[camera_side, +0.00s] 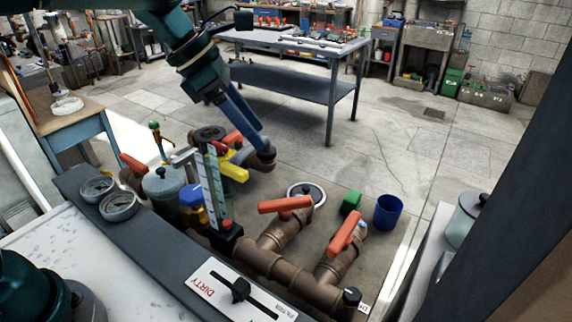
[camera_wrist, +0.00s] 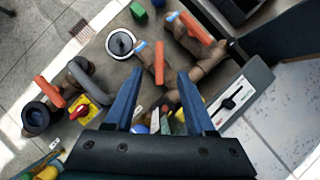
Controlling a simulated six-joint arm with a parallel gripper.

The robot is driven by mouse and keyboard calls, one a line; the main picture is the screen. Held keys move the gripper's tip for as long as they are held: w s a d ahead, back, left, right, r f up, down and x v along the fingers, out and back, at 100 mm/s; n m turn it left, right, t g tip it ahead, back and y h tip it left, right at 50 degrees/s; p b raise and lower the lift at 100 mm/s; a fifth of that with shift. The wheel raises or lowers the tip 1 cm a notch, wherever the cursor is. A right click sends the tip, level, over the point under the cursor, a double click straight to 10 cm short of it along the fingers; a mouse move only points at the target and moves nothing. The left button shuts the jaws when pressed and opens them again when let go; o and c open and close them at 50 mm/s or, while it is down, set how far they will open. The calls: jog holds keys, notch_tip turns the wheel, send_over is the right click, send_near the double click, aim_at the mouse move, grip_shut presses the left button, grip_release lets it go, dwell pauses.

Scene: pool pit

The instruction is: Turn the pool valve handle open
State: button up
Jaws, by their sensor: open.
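Several brown pipe valves carry orange handles; which one the task means is not marked. One orange handle (camera_side: 285,204) lies across a pipe in the middle of the side view; another orange handle (camera_side: 343,232) stands tilted to its right. In the wrist view an orange handle (camera_wrist: 159,62) shows between and beyond my fingertips, and another orange handle (camera_wrist: 197,30) lies further right. A third orange handle (camera_wrist: 48,91) is at the left. My gripper (camera_side: 256,133) has blue fingers pointing down over the pipes. In the wrist view my gripper (camera_wrist: 160,72) is open and empty.
A round white-rimmed lid (camera_side: 306,193), green block (camera_side: 350,202) and blue cup (camera_side: 388,212) sit on the floor. A sliding "DIRTY" panel (camera_side: 240,291) is in front.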

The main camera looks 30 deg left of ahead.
jog(key=d+r+n+t+h, duration=0.3)
jog(key=r+n+t, duration=0.5)
jog(key=r, duration=0.7)
jog(key=shift+r+n+h, duration=0.15)
jog(key=shift+n+h, duration=0.35)
jog(key=shift+n, duration=0.1)
jog(key=shift+s, duration=0.1)
